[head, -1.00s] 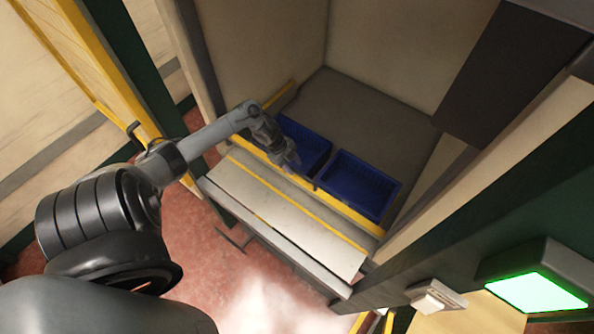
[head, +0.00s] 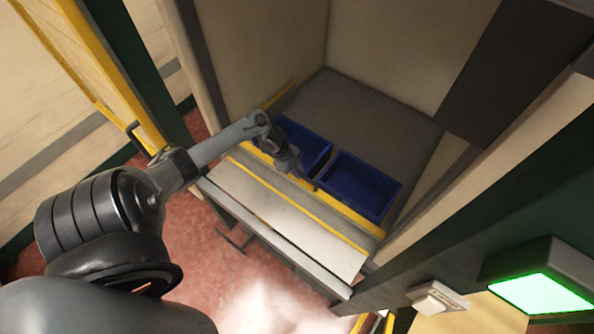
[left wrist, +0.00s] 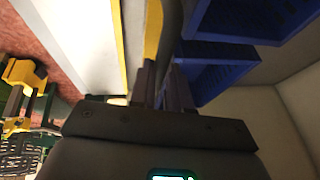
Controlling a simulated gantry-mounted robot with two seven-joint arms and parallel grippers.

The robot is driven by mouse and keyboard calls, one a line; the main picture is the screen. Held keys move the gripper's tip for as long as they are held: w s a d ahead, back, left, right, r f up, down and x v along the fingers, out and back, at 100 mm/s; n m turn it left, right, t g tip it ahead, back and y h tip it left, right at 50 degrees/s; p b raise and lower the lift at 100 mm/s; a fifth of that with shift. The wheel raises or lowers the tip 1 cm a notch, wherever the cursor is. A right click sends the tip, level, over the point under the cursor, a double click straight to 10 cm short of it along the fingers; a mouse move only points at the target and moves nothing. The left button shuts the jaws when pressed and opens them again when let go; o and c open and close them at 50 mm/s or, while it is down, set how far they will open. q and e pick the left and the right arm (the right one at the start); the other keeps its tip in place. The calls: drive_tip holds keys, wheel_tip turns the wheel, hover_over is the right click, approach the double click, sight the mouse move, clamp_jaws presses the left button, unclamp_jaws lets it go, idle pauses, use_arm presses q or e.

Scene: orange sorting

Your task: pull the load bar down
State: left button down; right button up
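The load bar is most likely the yellow bar (head: 350,214) that runs along the front of two blue crates. It slopes down to the right in the head view. My left gripper (head: 297,170) is over this bar, near the gap between the crates. In the left wrist view my left gripper's fingers (left wrist: 163,88) stand a little apart. The yellow bar (left wrist: 153,28) runs up the picture from their tips. No grip on the bar shows, and I cannot tell whether they touch it. My right gripper is out of view.
The left blue crate (head: 308,140) and right blue crate (head: 335,186) sit on a grey floor behind the bar. A pale ledge (head: 265,204) with a yellow stripe lies in front. A dark green post (head: 450,240) with a lit green panel (head: 540,292) stands at right.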

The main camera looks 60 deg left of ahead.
use_arm(q)
drive_tip(key=shift+f+b, duration=0.95)
drive_tip(key=shift+f, duration=0.45)
drive_tip(key=shift+s, duration=0.1)
drive_tip(key=c, duration=1.1)
unclamp_jaws()
drive_tip(key=shift+r, duration=0.1)
drive_tip(key=p+v, duration=0.1)
drive_tip(key=v, duration=0.9)
drive_tip(key=shift+r, duration=0.35)
